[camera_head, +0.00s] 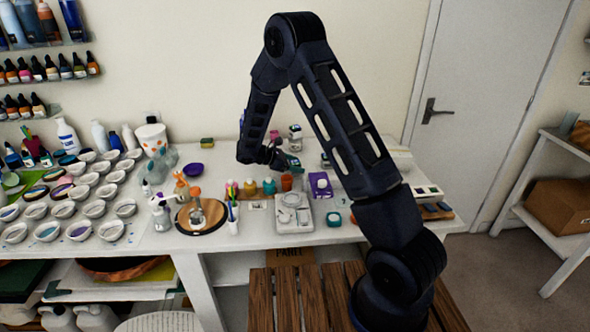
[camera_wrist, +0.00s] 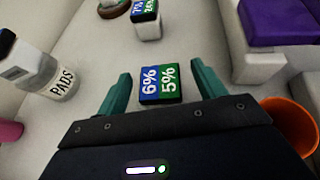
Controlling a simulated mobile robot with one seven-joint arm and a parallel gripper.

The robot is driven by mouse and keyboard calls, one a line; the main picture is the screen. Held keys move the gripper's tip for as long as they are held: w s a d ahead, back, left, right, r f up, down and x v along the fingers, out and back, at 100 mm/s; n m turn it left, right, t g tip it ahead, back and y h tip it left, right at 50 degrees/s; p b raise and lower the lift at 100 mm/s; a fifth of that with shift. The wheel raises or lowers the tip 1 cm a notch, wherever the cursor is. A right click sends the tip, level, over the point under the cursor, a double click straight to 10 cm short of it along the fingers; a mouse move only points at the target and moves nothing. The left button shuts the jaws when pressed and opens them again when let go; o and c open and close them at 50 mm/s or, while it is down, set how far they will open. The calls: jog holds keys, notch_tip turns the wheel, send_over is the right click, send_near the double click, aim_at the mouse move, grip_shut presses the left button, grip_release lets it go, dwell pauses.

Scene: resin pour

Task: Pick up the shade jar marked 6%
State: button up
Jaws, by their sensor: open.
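In the wrist view a small jar (camera_wrist: 160,87) shows its square top, half blue marked 6% and half green marked 5%. It stands on the white table between the two teal fingers of my gripper (camera_wrist: 160,72). The fingers are apart, one on each side of the jar, with visible gaps. The jar's lower part is hidden by my gripper body. A second jar (camera_wrist: 146,20), with a similar blue and green top, stands farther off; its marking is partly unreadable. In the head view my gripper (camera_head: 285,161) is low over the table's back middle; the 6% jar cannot be made out there.
An orange cup (camera_wrist: 292,122) is close on the right, and a purple item (camera_wrist: 280,20) on a white base is upper right. A scale (camera_head: 293,219) and many small cups (camera_head: 92,208) occupy the table.

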jog(key=c, duration=1.2)
